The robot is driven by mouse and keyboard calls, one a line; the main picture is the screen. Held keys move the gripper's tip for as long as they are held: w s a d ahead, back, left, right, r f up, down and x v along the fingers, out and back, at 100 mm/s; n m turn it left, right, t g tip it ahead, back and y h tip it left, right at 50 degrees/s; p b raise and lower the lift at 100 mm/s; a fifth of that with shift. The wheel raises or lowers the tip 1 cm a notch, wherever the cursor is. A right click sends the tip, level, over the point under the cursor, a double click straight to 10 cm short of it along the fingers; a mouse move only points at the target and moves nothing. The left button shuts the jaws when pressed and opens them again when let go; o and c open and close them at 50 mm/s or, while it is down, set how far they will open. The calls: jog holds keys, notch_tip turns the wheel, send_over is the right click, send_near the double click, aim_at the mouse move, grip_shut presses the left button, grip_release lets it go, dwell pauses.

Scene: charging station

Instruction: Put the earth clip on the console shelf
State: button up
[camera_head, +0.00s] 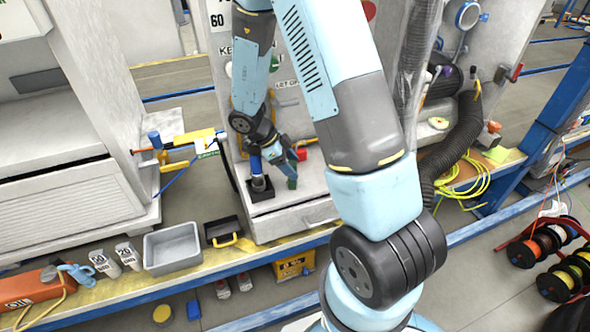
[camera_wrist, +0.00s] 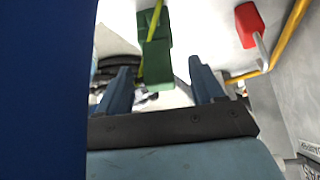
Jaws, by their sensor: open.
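My gripper (camera_head: 287,160) is over the console shelf (camera_head: 312,188) in the head view. In the wrist view its two blue fingers (camera_wrist: 163,84) are apart. A green piece with a yellow-green strip, which looks like the earth clip (camera_wrist: 157,62), shows between and beyond the fingertips. The green piece also shows just below the gripper in the head view (camera_head: 292,183). I cannot tell whether the fingers touch it or whether it rests on the shelf.
A blue upright part (camera_head: 256,166) stands in a black holder (camera_head: 261,190) left of the gripper; a dark blue surface fills the wrist view's left side. A red item (camera_wrist: 250,25) lies to the right. A grey bin (camera_head: 172,249) stands on the lower ledge.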

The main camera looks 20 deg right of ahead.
jog(key=v, duration=0.9)
jog(key=shift+r, duration=0.15)
